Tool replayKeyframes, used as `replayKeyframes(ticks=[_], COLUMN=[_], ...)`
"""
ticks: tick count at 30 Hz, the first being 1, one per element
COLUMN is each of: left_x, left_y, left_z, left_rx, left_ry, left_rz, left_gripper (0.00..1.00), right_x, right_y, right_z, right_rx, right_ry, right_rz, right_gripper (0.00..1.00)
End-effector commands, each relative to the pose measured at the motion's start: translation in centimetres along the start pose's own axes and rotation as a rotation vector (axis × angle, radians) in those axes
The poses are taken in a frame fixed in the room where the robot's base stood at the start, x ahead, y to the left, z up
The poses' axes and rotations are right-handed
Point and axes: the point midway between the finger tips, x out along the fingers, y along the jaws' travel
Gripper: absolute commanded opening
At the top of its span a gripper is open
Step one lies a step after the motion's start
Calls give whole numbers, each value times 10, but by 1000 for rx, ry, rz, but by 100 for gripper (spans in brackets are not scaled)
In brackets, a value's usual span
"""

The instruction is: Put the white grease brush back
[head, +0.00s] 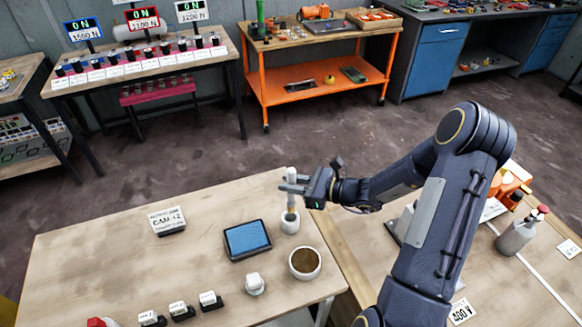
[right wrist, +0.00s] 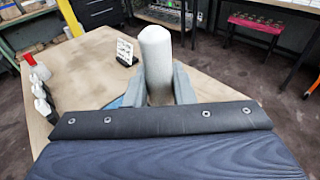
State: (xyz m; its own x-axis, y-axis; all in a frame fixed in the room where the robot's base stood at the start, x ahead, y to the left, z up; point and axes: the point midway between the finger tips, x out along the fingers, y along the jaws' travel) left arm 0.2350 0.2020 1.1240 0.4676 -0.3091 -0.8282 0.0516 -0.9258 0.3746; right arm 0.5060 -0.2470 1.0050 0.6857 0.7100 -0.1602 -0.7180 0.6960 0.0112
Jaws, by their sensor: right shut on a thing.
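The white grease brush (head: 291,174) is upright in my right gripper (head: 288,188), which is shut on its handle. In the right wrist view the pale handle (right wrist: 156,58) stands between the two grey fingers (right wrist: 160,90). The brush's lower end is at the mouth of a small white cup (head: 290,224) on the wooden table; I cannot tell how far inside it is. My left gripper is not in view.
A blue pad in a dark frame (head: 247,239) and a white round bowl with brown contents (head: 304,263) stand close to the cup. A label stand (head: 168,220) is further left. Several small white-topped items line the front. The table's left middle (head: 90,255) is clear.

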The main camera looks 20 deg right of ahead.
Motion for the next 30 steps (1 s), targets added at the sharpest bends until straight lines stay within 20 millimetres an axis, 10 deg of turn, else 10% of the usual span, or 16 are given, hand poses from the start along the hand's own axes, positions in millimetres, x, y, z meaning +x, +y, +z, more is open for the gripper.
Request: replayKeyframes(ticks=[30], left_x=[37], left_y=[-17], left_z=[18], left_rx=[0], left_ry=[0], left_rz=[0], left_gripper=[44], right_x=[11], right_y=[0], right_z=[-67], right_rx=[-3], right_ry=[1], right_rz=[4], right_gripper=[0])
